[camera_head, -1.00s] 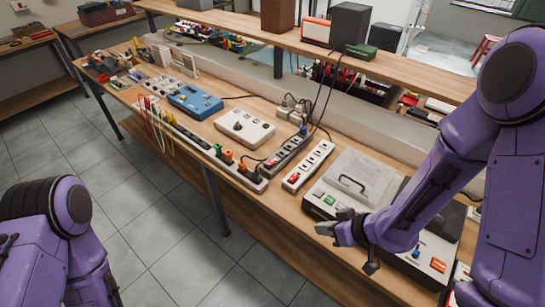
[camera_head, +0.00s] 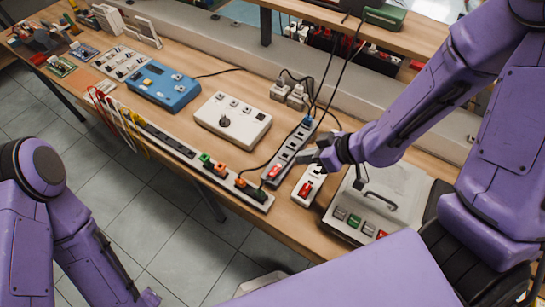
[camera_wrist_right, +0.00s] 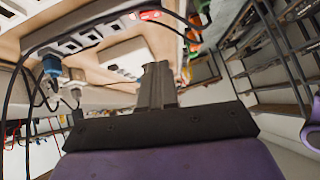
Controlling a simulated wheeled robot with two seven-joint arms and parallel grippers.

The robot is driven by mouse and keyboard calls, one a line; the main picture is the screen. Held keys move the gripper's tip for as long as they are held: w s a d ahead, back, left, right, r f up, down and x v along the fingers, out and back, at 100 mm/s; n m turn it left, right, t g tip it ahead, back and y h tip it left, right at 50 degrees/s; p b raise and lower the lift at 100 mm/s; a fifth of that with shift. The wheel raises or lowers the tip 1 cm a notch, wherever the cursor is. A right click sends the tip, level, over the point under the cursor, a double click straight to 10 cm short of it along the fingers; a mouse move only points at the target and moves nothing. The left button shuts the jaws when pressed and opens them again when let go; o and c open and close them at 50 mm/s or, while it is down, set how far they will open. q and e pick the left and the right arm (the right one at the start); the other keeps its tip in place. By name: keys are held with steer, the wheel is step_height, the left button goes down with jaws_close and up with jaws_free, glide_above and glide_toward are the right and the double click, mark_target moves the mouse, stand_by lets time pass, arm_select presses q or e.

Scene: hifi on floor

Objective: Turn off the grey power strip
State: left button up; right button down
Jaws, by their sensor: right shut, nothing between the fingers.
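The grey power strip (camera_head: 293,148) lies on the workbench, with a red switch (camera_head: 273,172) at its near end and a blue plug (camera_head: 308,122) at its far end. In the right wrist view, the strip (camera_wrist_right: 88,39) crosses the upper left, its red switch (camera_wrist_right: 147,14) at the top. My right gripper (camera_head: 308,158) is shut and empty, just right of the grey strip and up-right of its switch. I cannot tell its exact height. It also shows shut in the wrist view (camera_wrist_right: 157,72). My left gripper (camera_head: 149,298) is low at the bottom edge, its jaws unclear.
A white power strip (camera_head: 311,183) with a red switch lies right of the grey one, partly under my right gripper. A long strip (camera_head: 185,151) with colored plugs runs along the front edge. A white box (camera_head: 232,120) stands left. Black cables hang behind the grey strip.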

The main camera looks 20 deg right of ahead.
steer(key=b, duration=0.7)
glide_toward(269, 175)
steer(key=w+a, duration=0.2)
steer(key=w, duration=0.1)
steer(key=f, duration=0.4)
steer(key=shift+s+a, duration=0.1)
steer(key=shift+a, duration=0.3)
arm_select(q)
step_height(269, 175, down, 7)
steer(key=s, duration=0.1)
steer(key=shift+s+r, duration=0.15)
steer(key=shift+s, duration=0.2)
arm_select(e)
steer(key=shift+s, duration=0.1)
